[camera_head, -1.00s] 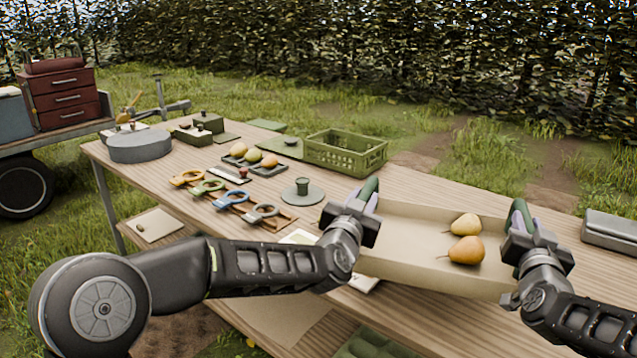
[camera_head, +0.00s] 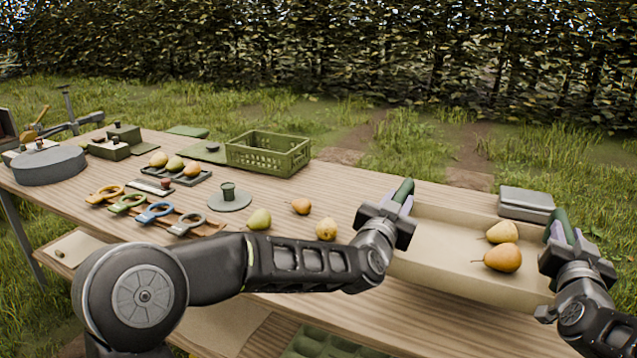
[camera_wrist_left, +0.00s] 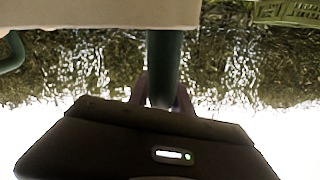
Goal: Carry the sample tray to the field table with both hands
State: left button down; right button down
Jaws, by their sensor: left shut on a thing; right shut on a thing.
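The sample tray (camera_head: 440,279) is a shallow beige box with a green handle at each end. It carries two pears, a yellow one (camera_head: 502,232) and an orange one (camera_head: 502,258). My left gripper (camera_head: 402,194) is shut on the left handle, and my right gripper (camera_head: 558,228) is shut on the right one. The left wrist view shows the dark green handle (camera_wrist_left: 164,60) between the fingers and the tray's pale underside or wall (camera_wrist_left: 90,13) above. The tray is over the wooden field table (camera_head: 340,195); whether it touches the top I cannot tell.
Loose pears (camera_head: 259,219) lie left of the tray. A green crate (camera_head: 268,152), colored ring-handled tools (camera_head: 157,212), a pear holder (camera_head: 205,176) and a grey round block (camera_head: 48,165) stand further left. A grey case (camera_head: 525,204) sits just behind the tray.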

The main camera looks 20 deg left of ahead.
aim_at(547, 286)
pick_arm(q)
jog(key=shift+d, duration=0.1)
pick_arm(e)
jog(key=shift+r, duration=0.25)
